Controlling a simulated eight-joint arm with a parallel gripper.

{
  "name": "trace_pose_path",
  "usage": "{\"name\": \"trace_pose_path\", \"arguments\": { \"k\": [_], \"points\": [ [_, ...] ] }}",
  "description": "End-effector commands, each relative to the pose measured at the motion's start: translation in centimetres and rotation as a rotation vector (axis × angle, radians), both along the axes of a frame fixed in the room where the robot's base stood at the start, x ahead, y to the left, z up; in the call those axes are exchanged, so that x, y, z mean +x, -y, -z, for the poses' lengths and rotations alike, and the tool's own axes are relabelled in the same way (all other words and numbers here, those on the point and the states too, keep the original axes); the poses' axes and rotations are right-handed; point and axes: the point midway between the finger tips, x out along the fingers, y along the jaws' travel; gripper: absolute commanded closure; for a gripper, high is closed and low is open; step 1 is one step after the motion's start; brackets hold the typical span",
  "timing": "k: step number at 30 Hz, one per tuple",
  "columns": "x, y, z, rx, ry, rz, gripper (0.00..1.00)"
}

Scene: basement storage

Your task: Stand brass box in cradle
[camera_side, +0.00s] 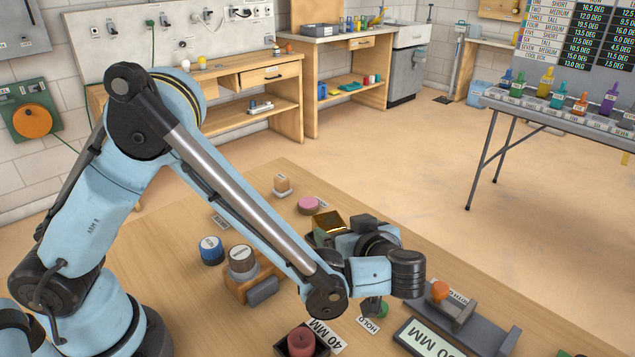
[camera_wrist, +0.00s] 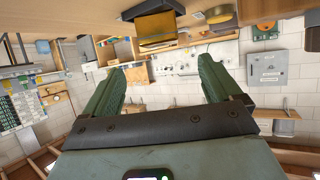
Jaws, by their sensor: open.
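The brass box (camera_side: 328,222) stands on the wooden table in the side view, just behind and left of my gripper (camera_side: 356,238), which partly hides it. A dark edge shows at its foot. In the upside-down wrist view the brass box (camera_wrist: 156,29) is at top centre, beyond the fingertips and apart from them. My gripper (camera_wrist: 165,68) is open, its two green fingers wide apart with nothing between them. I cannot tell for sure which holder is the cradle; a grey fixture (camera_side: 482,334) with an orange knob lies at the lower right.
A blue-sided round piece (camera_side: 211,250) and a wooden holder (camera_side: 238,288) are to the left. A red round piece (camera_side: 301,341) sits in a dark tray in front. Several labels lie about.

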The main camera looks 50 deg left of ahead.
Motion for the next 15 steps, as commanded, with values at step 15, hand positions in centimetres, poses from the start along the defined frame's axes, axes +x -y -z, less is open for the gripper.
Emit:
{"name": "trace_pose_path", "arguments": {
  "k": [15],
  "points": [
    [-1.0,0.6,-2.9,-0.043,-0.152,0.067,0.09]
  ]
}}
